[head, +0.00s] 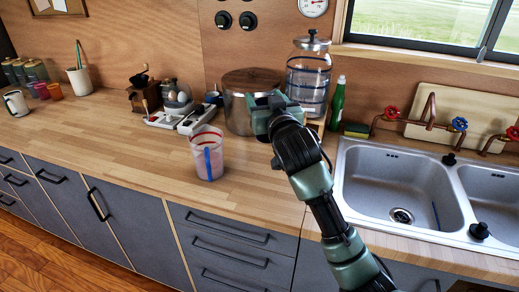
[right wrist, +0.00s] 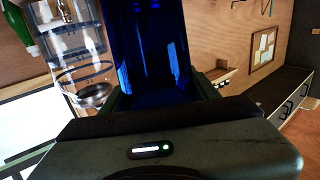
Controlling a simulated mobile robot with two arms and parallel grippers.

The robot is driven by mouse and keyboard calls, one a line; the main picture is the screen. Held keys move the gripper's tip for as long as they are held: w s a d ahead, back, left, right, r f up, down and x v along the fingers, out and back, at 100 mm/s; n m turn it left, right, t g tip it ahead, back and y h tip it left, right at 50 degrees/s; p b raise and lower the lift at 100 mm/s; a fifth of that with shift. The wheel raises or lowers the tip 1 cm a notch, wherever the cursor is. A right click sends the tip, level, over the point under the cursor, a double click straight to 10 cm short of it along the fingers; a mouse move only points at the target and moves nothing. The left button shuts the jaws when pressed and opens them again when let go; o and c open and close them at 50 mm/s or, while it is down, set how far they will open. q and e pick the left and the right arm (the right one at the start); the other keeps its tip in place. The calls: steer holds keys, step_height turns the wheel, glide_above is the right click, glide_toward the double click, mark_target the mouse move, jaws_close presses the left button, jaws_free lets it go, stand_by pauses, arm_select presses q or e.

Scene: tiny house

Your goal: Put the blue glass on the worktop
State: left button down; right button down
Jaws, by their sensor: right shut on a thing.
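My right gripper (head: 268,110) is over the wooden worktop (head: 105,130), in front of a wood-lidded metal canister. In the right wrist view it is shut on the blue glass (right wrist: 150,55), a deep blue see-through vessel that stands between the fingers. In the head view my gripper and arm hide the blue glass, so I cannot tell whether its base touches the worktop. My left gripper is not in view.
A clear cup with red bands and a blue stripe (head: 207,153) stands near the worktop's front edge. The canister (head: 238,105), a glass dispenser (head: 308,78) and a green bottle (head: 337,105) stand behind. The sink (head: 395,190) is right. Worktop left of the cup is clear.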

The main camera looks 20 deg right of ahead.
step_height(320, 180, down, 17)
steer(key=shift+f, duration=0.2)
stand_by(0.3)
steer(key=c, duration=0.8)
jaws_free()
steer(key=shift+f+b, duration=0.15)
steer(key=shift+b, duration=0.2)
steer(key=o, duration=0.4)
